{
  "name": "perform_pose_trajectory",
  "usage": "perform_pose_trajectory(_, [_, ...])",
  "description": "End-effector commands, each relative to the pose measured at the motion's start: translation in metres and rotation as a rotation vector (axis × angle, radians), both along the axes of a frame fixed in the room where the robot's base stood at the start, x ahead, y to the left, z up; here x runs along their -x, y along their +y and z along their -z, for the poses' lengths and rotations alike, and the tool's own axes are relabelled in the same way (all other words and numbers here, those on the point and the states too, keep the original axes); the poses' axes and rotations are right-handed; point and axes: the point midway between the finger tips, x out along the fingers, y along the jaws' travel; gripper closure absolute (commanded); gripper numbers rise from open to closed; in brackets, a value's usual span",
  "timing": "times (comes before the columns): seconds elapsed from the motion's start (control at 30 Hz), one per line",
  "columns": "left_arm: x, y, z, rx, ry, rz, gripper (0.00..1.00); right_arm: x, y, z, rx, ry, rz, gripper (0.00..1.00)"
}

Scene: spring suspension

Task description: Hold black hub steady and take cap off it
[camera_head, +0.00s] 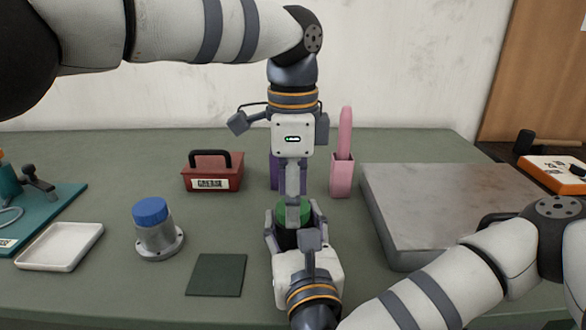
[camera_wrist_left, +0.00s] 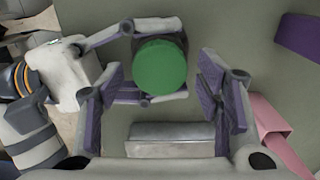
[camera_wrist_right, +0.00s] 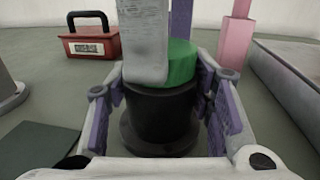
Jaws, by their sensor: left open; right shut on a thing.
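The black hub (camera_head: 288,239) stands upright on the green table, wearing a green cap (camera_head: 305,214). The hub's body and round base flange show in the right wrist view (camera_wrist_right: 158,110). My right gripper (camera_head: 294,222) is shut on the hub, a finger on each side. My left gripper (camera_head: 292,192) points down from above and is open. In the left wrist view the green cap (camera_wrist_left: 160,68) lies between its spread fingers, with gaps to them. In the right wrist view a left finger (camera_wrist_right: 145,40) hides part of the cap.
A grey flanged hub with a blue cap (camera_head: 152,225), a white tray (camera_head: 60,246) and a dark square pad (camera_head: 216,275) lie left. A red box (camera_head: 212,172) and pink holder (camera_head: 342,175) stand behind. A large metal slab (camera_head: 450,195) is right.

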Motion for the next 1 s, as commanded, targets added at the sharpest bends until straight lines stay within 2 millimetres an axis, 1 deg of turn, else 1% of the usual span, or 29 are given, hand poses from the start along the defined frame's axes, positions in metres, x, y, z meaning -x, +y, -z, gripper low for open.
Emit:
perform_pose_trajectory(0.1, [0.0004,-0.0001,0.0085,0.0,0.001,0.0,0.41,0.0,0.0001,0.0003,0.0,0.001,0.0,1.0])
perform_pose_trajectory(0.33, [0.0003,-0.0002,0.0096,0.0,0.0,-0.001,0.41,0.0,0.0,0.0003,0.0,0.001,0.0,1.0])
perform_pose_trajectory(0.37, [0.0002,-0.0002,0.0095,0.0,0.0,-0.001,0.45,0.0,0.0,0.0003,0.0,0.001,0.0,1.0])
perform_pose_trajectory(0.4, [0.0003,-0.0002,0.0095,0.0,0.0,-0.001,0.54,0.0,0.0,0.0003,0.0,0.001,0.0,1.0])
perform_pose_trajectory(0.57, [0.0002,-0.0002,0.0093,0.0,0.0,-0.001,0.91,0.0,0.0001,0.0003,0.0,0.001,0.0,1.0])
perform_pose_trajectory(0.67, [0.0002,-0.0002,0.0092,-0.001,-0.001,-0.019,0.91,0.0,0.0001,0.0003,0.0,0.001,0.0,1.0])
perform_pose_trajectory(0.73, [0.0003,0.0002,0.0087,-0.004,-0.002,-0.132,0.91,0.0,0.0,0.0003,0.0,0.001,0.0,1.0])
perform_pose_trajectory(0.8, [0.0001,0.0001,0.0084,-0.004,-0.004,-0.307,0.91,0.0,0.0,0.0003,0.0,0.001,0.0,1.0])
perform_pose_trajectory(0.9, [0.0003,-0.0001,0.0085,-0.003,-0.003,-0.503,0.91,0.0,0.0,0.0003,0.0,0.001,0.0,1.0])
perform_pose_trajectory(1.0, [0.0001,0.0,0.0088,0.0,-0.001,-0.582,0.91,0.0,0.0,0.0003,0.0,0.001,0.0,1.0])
